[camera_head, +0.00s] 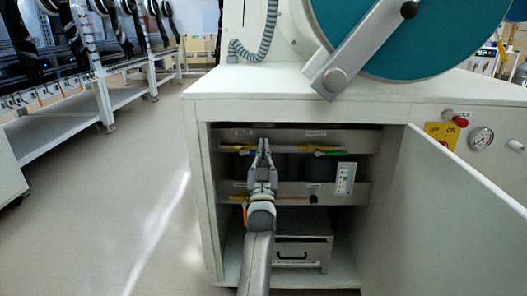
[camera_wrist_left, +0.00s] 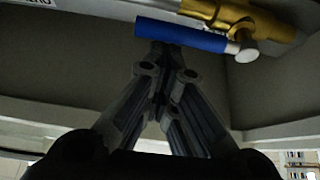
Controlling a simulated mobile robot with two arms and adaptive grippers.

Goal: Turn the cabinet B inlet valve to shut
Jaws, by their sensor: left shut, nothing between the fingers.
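My left gripper (camera_head: 264,145) reaches into the open cabinet, in front of the upper pipe rail. In the left wrist view its fingers (camera_wrist_left: 168,52) are together and empty, with their tips close to a blue valve handle (camera_wrist_left: 180,35). I cannot tell whether they touch it. The handle lies along a brass valve body (camera_wrist_left: 235,14), with a pale round end (camera_wrist_left: 246,52) beside it. In the head view, yellow fittings (camera_head: 238,148) show left of the gripper, and a yellow and green valve (camera_head: 322,150) sits to the right. The labels are too small to read. My right gripper is not in view.
The cabinet door (camera_head: 455,205) stands open at the right. A metal box (camera_head: 302,248) stands below. The floor at left is clear.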

